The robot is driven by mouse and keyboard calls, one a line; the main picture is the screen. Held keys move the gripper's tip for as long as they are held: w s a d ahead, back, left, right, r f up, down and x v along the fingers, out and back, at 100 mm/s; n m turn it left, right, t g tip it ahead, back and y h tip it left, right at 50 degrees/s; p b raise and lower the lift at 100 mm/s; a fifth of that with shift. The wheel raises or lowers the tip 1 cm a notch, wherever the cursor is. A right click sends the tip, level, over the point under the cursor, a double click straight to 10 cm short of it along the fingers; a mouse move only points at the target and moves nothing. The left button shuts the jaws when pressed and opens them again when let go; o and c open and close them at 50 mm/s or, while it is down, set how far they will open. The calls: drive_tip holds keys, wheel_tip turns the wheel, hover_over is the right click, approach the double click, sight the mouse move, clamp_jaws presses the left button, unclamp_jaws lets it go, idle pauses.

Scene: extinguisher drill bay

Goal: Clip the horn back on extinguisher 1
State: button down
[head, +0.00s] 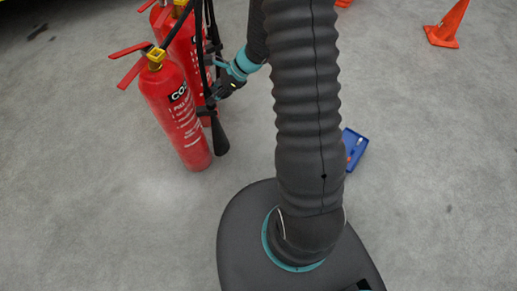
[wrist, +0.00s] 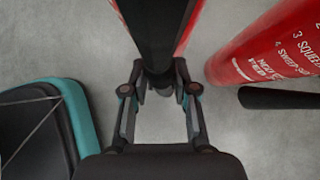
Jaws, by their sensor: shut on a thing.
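Two red CO2 extinguishers stand on the floor at upper left in the head view, a near one (head: 178,118) and a far one (head: 184,48) partly behind it. I cannot read a number on either. Whether the horn sits in a clip is hidden.
The wrist view shows another red extinguisher (wrist: 270,45) at right, with a black horn (wrist: 285,98) beside it. A blue tray (head: 347,136) lies right of my arm. An orange cone (head: 447,24) stands at upper right. The grey floor is mostly clear.

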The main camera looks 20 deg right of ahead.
idle(0.8)
drive_tip(key=c, duration=0.8)
unclamp_jaws()
drive_tip(key=v, duration=1.2)
drive_tip(key=shift+w, duration=0.1)
